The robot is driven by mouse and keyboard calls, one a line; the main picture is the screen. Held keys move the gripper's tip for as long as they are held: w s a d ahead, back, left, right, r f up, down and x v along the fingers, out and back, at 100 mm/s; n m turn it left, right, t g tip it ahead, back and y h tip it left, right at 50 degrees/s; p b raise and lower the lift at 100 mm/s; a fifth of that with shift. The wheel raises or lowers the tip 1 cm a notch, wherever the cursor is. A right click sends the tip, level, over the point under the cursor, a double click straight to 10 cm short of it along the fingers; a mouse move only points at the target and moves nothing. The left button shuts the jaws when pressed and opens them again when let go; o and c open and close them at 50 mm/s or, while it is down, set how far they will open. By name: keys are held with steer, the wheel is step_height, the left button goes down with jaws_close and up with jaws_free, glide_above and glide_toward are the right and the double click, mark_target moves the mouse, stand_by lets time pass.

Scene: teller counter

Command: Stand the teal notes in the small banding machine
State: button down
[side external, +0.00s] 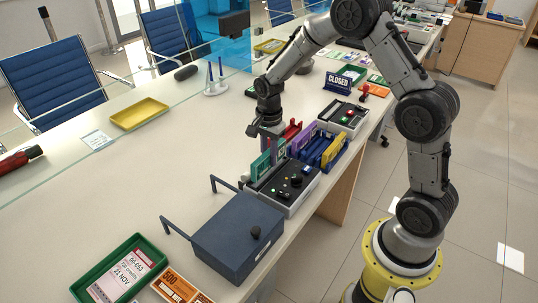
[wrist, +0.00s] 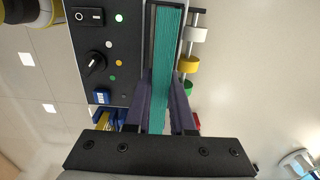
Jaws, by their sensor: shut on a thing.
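The teal notes (side external: 262,165) are a thin upright stack at the back edge of the near black-topped banding machine (side external: 283,187). My gripper (side external: 274,143) is above them, pointing down. In the wrist view my gripper (wrist: 163,108) is shut on the teal notes (wrist: 168,50), with a dark finger on each side. There the notes lie along a dark slot beside the machine's control panel (wrist: 100,50), lined up with it. I cannot tell whether their lower edge rests on the slot floor. A second black-topped machine (side external: 343,114) stands farther along the counter.
A blue rack (side external: 328,158) with purple (side external: 302,138) and yellow notes (side external: 332,152) stands between the machines. A navy box (side external: 238,238) with bent arms stands in front. White, yellow and green rollers (wrist: 189,64) flank the slot.

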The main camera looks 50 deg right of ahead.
steer(key=shift+f, duration=0.25)
steer(key=shift+f, duration=0.7)
steer(key=c, duration=0.7)
jaws_free()
steer(key=shift+r, duration=3.55)
